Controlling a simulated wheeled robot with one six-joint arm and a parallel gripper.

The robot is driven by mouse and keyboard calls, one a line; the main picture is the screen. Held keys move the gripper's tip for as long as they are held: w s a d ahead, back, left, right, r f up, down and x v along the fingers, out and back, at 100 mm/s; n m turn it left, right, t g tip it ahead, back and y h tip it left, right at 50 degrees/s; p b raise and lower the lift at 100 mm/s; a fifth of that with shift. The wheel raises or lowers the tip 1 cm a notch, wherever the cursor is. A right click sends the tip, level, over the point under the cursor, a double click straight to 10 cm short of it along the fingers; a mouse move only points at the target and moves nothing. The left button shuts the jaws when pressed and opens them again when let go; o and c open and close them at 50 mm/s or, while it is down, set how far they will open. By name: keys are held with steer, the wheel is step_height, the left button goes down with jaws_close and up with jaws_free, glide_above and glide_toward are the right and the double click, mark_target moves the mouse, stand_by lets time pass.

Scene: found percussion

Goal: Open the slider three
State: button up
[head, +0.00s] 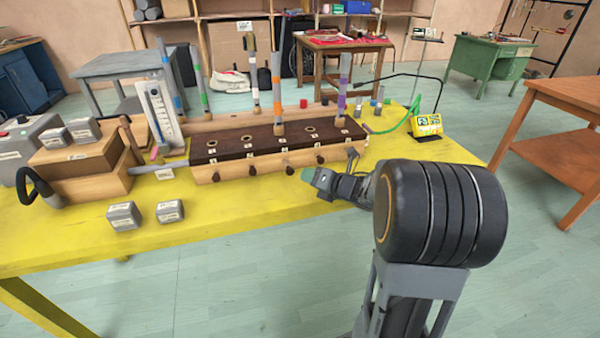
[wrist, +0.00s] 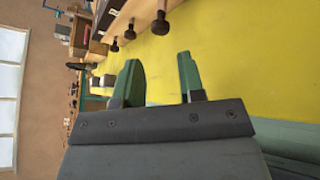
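The slider box (head: 240,175) is a long wooden case with a dark top, standing on the yellow table. Several dark slider knobs stick out along its front, including a middle knob (head: 285,163) and one to its right (head: 320,160). The number labels are too small to read, so I cannot tell which is slider three. My gripper (head: 312,177) is in front of the box's right half. In the wrist view my gripper (wrist: 158,62) has its green fingers apart with nothing between them. A near knob (wrist: 160,22) and a farther knob (wrist: 130,32) lie beyond the fingertips, apart from them.
Striped tubes, such as an orange-banded one (head: 277,85), stand upright at the box. Grey blocks (head: 123,216) and wooden boxes (head: 78,155) are at the left. A yellow device (head: 427,125) stands at the right.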

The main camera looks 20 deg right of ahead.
steer(key=v, duration=0.4)
steer(key=shift+s, duration=0.15)
stand_by(0.4)
